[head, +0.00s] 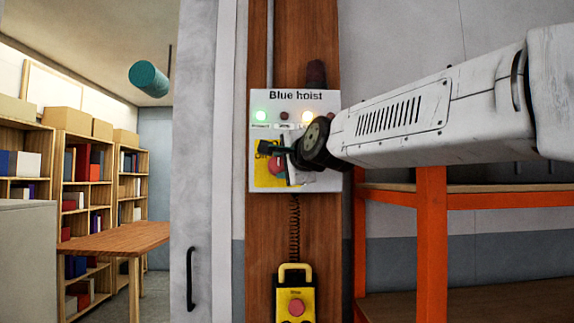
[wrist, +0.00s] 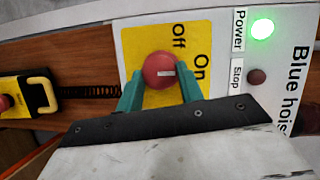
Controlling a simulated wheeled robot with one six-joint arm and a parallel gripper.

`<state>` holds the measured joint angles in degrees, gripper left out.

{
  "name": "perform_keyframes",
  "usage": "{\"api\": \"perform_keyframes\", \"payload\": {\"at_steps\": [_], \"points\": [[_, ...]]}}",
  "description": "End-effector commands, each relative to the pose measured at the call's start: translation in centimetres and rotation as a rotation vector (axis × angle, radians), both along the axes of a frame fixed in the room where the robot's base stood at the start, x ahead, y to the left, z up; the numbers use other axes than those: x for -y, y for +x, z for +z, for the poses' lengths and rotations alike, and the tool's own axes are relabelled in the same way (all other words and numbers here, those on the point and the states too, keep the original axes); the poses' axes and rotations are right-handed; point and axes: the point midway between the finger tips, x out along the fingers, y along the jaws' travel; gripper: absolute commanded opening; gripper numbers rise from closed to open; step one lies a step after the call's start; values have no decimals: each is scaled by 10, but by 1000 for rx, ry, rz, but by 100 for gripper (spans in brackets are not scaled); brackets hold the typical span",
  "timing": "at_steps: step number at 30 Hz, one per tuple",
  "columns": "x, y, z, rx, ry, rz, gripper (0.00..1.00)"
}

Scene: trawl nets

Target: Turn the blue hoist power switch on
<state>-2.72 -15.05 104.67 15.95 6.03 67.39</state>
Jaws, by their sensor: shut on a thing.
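The blue hoist panel (head: 325,103) is a white plate on a wooden post. Its red switch knob (wrist: 158,68) sits on a yellow plate (wrist: 135,42) marked Off and On. My gripper (wrist: 161,80) has its teal fingers on both sides of the knob, shut on it. The knob's white mark points toward the On label in the wrist view. The Power lamp (wrist: 262,29) is lit green; it also glows in the head view (head: 261,115). The Stop lamp (wrist: 257,77) is dark. In the head view my gripper (head: 277,165) partly covers the knob.
A yellow pendant (head: 295,296) with a red stop button hangs below the panel on a coiled cord. Another lamp (head: 307,116) on the panel glows pale. An orange-framed shelf (head: 432,240) stands at right. Bookshelves and a wooden table (head: 115,238) are at left.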

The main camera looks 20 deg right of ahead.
Motion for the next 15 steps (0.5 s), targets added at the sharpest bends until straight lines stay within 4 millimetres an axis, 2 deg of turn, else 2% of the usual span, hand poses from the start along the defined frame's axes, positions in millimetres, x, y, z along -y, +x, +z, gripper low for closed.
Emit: {"api": "perform_keyframes", "payload": {"at_steps": [1, 2, 3, 4, 11, 15], "points": [[0, 0, -2, -4, 2, 0, 14], [0, 0, -2, -4, 2, 0, 45], [0, 0, -2, -4, 1, 0, 56], [0, 0, -2, -4, 1, 0, 59], [0, 0, -1, -2, 1, 1, 59], [1, -8, 1, 0, 0, 0, 59]]}}
